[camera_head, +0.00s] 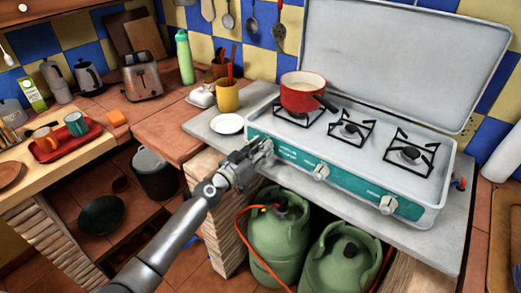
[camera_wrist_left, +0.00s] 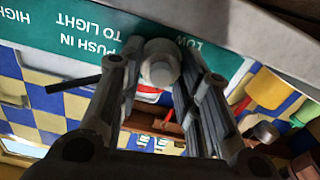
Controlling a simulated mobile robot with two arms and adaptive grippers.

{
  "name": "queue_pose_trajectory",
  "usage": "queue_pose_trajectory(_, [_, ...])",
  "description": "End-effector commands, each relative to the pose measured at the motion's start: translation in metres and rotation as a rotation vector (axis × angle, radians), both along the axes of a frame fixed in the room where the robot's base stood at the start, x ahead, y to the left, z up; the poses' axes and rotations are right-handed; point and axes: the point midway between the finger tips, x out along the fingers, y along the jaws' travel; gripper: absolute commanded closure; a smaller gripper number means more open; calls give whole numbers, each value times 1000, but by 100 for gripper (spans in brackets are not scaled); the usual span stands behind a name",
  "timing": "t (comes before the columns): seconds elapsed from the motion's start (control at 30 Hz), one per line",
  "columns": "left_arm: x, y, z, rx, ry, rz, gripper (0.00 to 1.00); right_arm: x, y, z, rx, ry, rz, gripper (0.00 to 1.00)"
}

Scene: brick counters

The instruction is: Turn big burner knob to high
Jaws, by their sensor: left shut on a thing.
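The white camping stove (camera_head: 375,145) has a green front panel with three knobs. My left gripper (camera_head: 258,153) is at the leftmost knob, which it mostly hides in the head view. In the left wrist view this round pale knob (camera_wrist_left: 160,66) sits between the two fingers of my left gripper (camera_wrist_left: 160,85), which is shut on it. The panel print "PUSH IN TO LIGHT", "LOW" and "HIGH" reads upside down there. The middle knob (camera_head: 321,171) and the right knob (camera_head: 388,204) stand free. Which knob is labelled for the big burner is not readable. My right gripper is not in view.
A red pot (camera_head: 302,93) stands on the left burner, its dark handle pointing right. A white plate (camera_head: 227,124) and a yellow mug (camera_head: 228,96) are left of the stove. Green gas bottles (camera_head: 279,232) with an orange hose stand below the counter.

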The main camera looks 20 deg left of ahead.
Motion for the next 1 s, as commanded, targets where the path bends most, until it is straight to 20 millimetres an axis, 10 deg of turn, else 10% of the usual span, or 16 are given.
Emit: queue_pose_trajectory(1.0, [1,3,-2,-886,320,0,92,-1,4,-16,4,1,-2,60])
